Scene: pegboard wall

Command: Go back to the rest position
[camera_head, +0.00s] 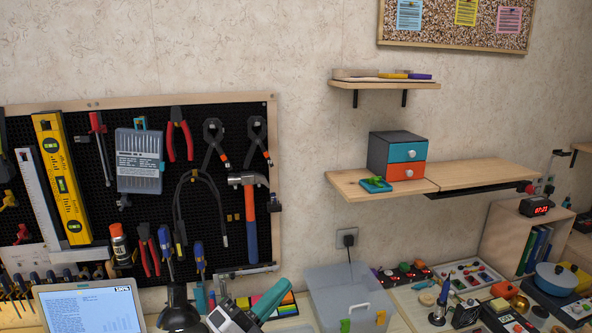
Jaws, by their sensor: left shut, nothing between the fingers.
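My left gripper (279,287) comes in at the bottom edge, left of the middle. Its teal fingers are shut with nothing between them and point up and right, in front of the bench. Colored note strips (291,307) lie just beyond and to the right of it. A clear plastic bin (325,277) stands to its right and looks apart from it. My right gripper is not in view.
A black pegboard (92,185) with several tools hangs above the bench at left. A laptop (92,310) and a black lamp (179,311) are left of the gripper. A wooden shelf (470,176) juts out at right. The air before the wall is clear.

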